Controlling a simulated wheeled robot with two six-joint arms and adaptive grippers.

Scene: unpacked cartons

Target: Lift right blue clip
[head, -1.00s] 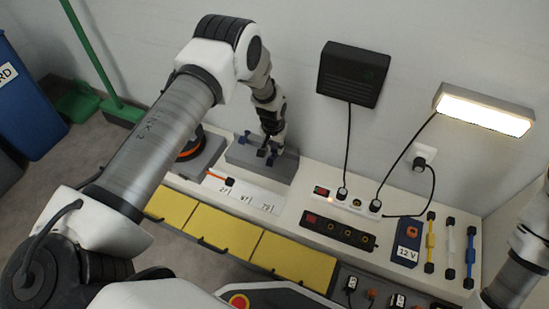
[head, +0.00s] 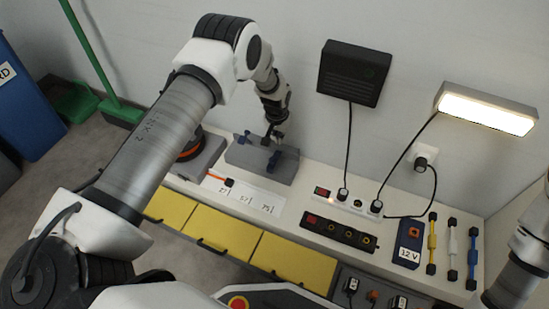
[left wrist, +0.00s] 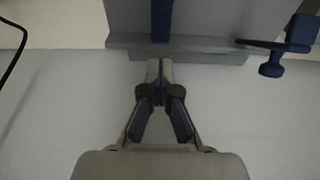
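The right blue clip (head: 273,159) sits on the grey block (head: 280,172) at the back of the bench. The left blue clip (head: 245,138) is on the same block. My left gripper (head: 273,138) hangs over the block, just above and behind the right clip. In the left wrist view its fingers (left wrist: 160,68) are together, with no clip visible between them. A blue clip part (left wrist: 161,22) lies just past the fingertips, apparently apart from them. Another blue clip (left wrist: 288,40) shows at the right there. My right gripper is outside the frame.
The wall stands close behind the block. A label strip with an orange-handled tool (head: 218,179) lies in front. Power strips (head: 340,233), a 12 V box (head: 409,243) and coloured rods are to the right. A lamp (head: 487,108) and black box (head: 353,73) are on the wall.

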